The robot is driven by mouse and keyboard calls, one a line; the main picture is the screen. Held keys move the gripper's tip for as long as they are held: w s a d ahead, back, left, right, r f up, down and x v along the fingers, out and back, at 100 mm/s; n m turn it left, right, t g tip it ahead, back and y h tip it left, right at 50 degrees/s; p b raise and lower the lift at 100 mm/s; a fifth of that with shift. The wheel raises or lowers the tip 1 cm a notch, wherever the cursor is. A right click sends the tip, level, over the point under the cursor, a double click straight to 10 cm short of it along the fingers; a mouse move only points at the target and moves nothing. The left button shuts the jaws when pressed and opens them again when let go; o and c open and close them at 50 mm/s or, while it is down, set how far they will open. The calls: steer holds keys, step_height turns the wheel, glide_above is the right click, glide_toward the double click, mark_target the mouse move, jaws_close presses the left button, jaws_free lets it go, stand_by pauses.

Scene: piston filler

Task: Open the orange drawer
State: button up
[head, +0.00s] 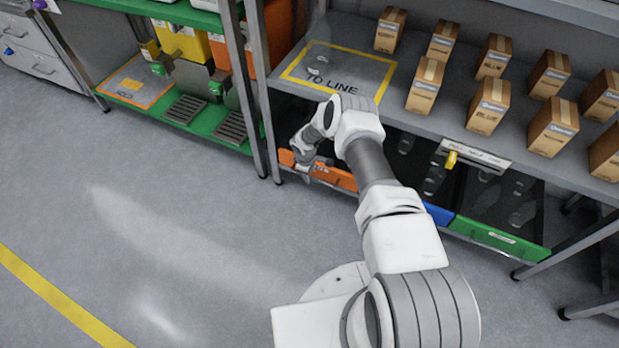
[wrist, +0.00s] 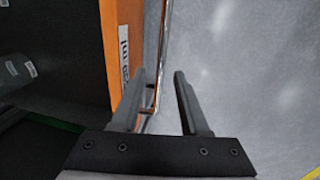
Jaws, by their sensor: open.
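The orange drawer (head: 335,177) is at the left end of a row of drawers under the grey shelf, its front roughly in line with the others. In the wrist view its orange front (wrist: 121,45) carries a partly visible label. A thin bar handle (wrist: 161,50) stands off that front. My gripper (head: 304,158) is at the left part of the orange drawer. In the wrist view my gripper (wrist: 159,75) is open, with one finger on each side of the handle bar. I cannot tell whether either finger touches it. My arm hides part of the drawer row.
A blue drawer (head: 438,214) and a green drawer (head: 500,238) are to the right. Several cardboard boxes (head: 488,106) stand on the shelf above. A green-shelved rack (head: 185,118) with yellow and orange bins is at left. The floor (head: 180,230) in front is clear.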

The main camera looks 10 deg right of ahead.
steer(key=shift+d+f, duration=0.1)
steer(key=shift+f, duration=0.35)
steer(key=shift+c, duration=0.2)
jaws_close()
stand_by(1.0)
